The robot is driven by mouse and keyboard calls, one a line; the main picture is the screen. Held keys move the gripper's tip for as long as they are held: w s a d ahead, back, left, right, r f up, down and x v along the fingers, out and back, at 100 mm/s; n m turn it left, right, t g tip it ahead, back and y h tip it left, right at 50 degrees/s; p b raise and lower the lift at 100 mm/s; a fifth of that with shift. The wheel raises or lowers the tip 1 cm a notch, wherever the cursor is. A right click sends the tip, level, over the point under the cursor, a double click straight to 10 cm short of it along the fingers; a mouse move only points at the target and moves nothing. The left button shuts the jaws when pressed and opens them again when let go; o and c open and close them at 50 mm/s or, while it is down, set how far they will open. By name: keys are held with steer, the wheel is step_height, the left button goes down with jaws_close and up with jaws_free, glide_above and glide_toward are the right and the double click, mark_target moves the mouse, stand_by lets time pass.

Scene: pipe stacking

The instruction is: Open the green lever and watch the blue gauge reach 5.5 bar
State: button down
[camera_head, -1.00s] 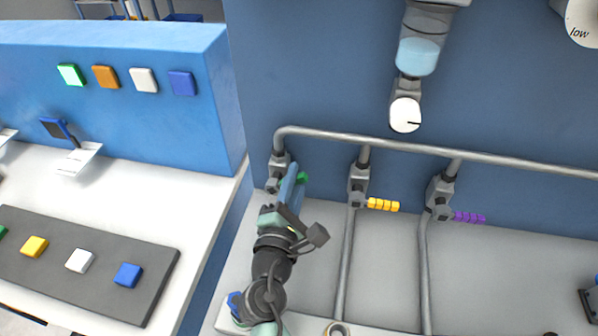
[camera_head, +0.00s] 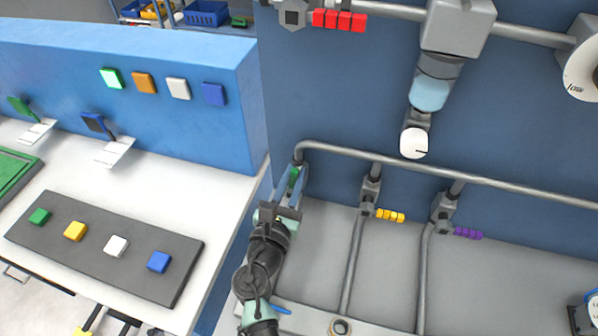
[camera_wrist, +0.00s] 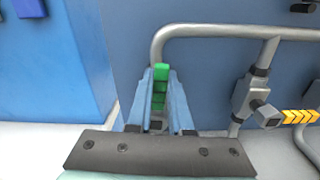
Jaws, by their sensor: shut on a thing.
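The green lever (camera_head: 294,176) is at the left pipe by the blue wall. My gripper (camera_head: 291,187) reaches it from the front. In the wrist view, the green lever (camera_wrist: 160,90) stands upright between the two blue fingers of my gripper (camera_wrist: 161,84), which is shut on it. The fingers and arm hide most of its valve. A device with a white face and blue parts (camera_head: 584,312) is cut off at the lower right edge; I cannot tell if it is the blue gauge, and no reading shows.
A yellow lever (camera_head: 390,215) and a purple lever (camera_head: 468,233) sit on valves to the right. A red lever (camera_head: 339,20) is above. A small white dial (camera_head: 414,143) hangs under a blue-tinted cylinder (camera_head: 431,90). A large dial marked "low" (camera_head: 582,78) is at upper right.

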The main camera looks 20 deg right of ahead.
steer(key=shift+w+a+n, duration=0.15)
steer(key=shift+a+n, duration=0.1)
steer(key=shift+n, duration=0.35)
steer(key=c, duration=0.8)
jaws_free()
steer(key=v, duration=1.3)
